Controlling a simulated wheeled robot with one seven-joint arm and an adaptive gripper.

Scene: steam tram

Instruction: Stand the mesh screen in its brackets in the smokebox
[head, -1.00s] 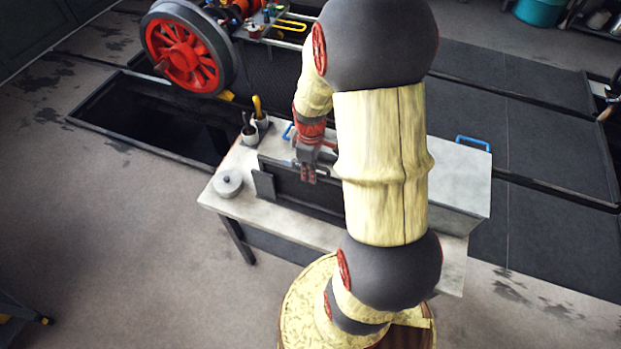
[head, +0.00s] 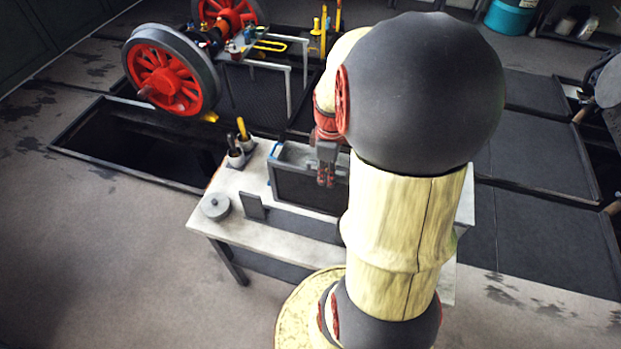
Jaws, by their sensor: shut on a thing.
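My gripper (head: 326,178) is shut on the top edge of the mesh screen (head: 300,190), a dark panel with a grey frame. The screen looks roughly upright, at the front of the grey box (head: 296,152) on the bench, which I take to be the smokebox. My arm hides the screen's right part and most of the box. The brackets cannot be made out, and I cannot tell whether the screen's lower edge touches anything.
The pale bench (head: 225,240) carries a small dark upright plate (head: 253,207), a round grey lidded tin (head: 215,206) and cups of tools (head: 240,150) at the left. Behind is a dark floor pit (head: 140,145) and red wheels (head: 172,80).

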